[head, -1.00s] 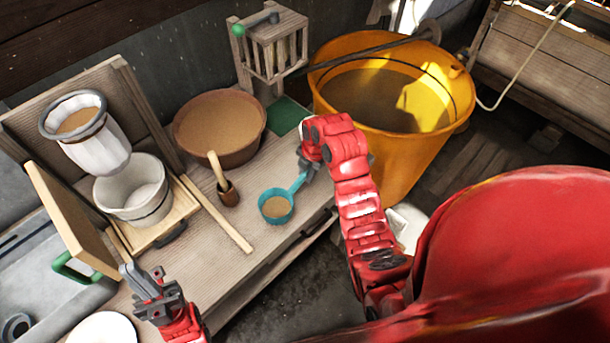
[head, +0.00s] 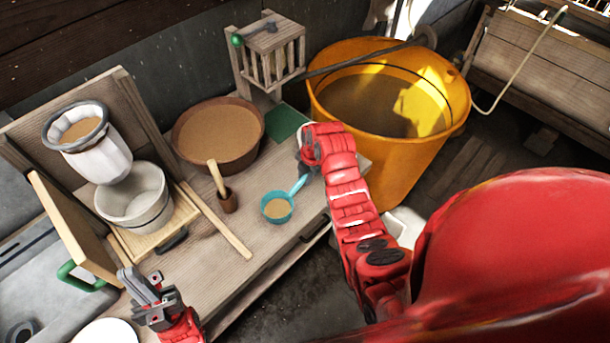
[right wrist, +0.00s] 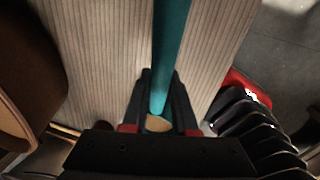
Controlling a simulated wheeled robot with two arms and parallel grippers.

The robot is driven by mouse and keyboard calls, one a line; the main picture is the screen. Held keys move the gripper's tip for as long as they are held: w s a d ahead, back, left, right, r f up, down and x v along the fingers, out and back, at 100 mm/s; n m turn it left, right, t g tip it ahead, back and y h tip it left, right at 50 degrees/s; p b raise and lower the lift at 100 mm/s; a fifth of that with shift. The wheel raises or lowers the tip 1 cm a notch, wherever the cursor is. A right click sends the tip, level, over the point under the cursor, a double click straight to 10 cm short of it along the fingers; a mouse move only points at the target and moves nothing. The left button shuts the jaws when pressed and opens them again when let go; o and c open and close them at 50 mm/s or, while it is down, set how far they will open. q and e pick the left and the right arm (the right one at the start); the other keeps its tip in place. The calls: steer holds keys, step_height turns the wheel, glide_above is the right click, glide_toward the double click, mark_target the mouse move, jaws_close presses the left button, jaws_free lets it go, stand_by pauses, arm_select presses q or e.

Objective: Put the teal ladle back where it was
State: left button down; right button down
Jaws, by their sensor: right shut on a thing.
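The teal ladle (head: 277,208) is at the front of the wooden bench, its round cup showing a tan inside. Its handle slants up and right to my right gripper (head: 307,168). In the right wrist view the teal handle (right wrist: 170,50) runs between the fingers of my right gripper (right wrist: 160,105), which is shut on it. I cannot tell whether the cup touches the bench. My left gripper (head: 145,285) is open and empty at the lower left, apart from the ladle.
A brown bowl (head: 218,158) of tan liquid stands behind the ladle. A small brown cup (head: 228,203) with a wooden stick and a long wooden strip (head: 222,226) lie left. A yellow bucket (head: 400,165) stands right. A slatted wooden box (head: 268,55) and green patch (head: 285,122) are behind.

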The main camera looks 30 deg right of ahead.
steer(key=c, duration=1.2)
jaws_free()
steer(key=shift+f, duration=0.1)
steer(key=o, duration=0.5)
